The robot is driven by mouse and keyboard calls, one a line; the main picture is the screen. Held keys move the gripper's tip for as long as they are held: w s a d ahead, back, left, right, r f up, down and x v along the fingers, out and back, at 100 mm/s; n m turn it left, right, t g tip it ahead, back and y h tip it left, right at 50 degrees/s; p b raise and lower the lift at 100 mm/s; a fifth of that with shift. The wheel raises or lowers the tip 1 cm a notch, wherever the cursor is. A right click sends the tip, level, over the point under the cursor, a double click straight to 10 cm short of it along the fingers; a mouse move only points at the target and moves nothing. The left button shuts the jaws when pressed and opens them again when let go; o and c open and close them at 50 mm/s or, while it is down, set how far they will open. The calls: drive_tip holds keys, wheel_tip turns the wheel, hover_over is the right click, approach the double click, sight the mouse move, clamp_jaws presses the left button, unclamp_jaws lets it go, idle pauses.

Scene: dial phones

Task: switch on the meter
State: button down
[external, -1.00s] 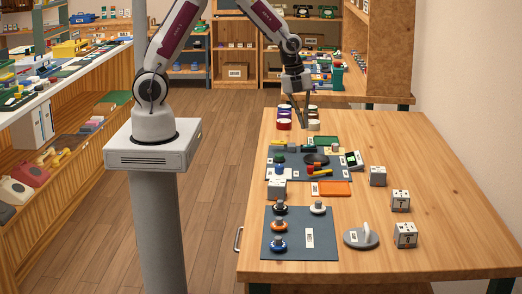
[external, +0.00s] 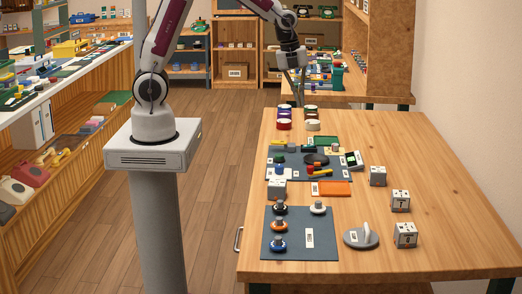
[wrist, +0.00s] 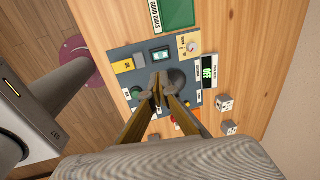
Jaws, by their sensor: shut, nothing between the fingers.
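A small white device with a dark screen and green characters, which looks like the meter (external: 353,160), stands at the right edge of the dark mat in the external view. In the wrist view the meter (wrist: 209,71) is right of my fingers; its characters are too small to read surely. My gripper (external: 301,103) is shut and empty, above the far end of the table and apart from the meter. In the wrist view my gripper (wrist: 160,78) points down over the dark mat (wrist: 125,54), with the fingertips together. The fingers hide part of the mat.
On the mat are a yellow block (wrist: 124,66), a dial on a yellow plate (wrist: 190,46) and a black round disc (wrist: 177,78). A green board (wrist: 180,13) lies beyond. White cubes (external: 377,176) stand to the right. The table's right side is mostly clear.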

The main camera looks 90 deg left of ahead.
drive_tip(key=shift+w+r, duration=0.25)
drive_tip(key=shift+w, duration=0.35)
drive_tip(key=shift+f, duration=0.2)
hover_over(310, 145)
drive_tip(key=f, duration=1.1)
drive_tip(key=shift+s+a+f, duration=0.15)
drive_tip(key=shift+s+f, duration=0.05)
drive_tip(key=shift+f, duration=0.05)
drive_tip(key=shift+w+f, duration=0.2)
drive_tip(key=shift+f, duration=0.75)
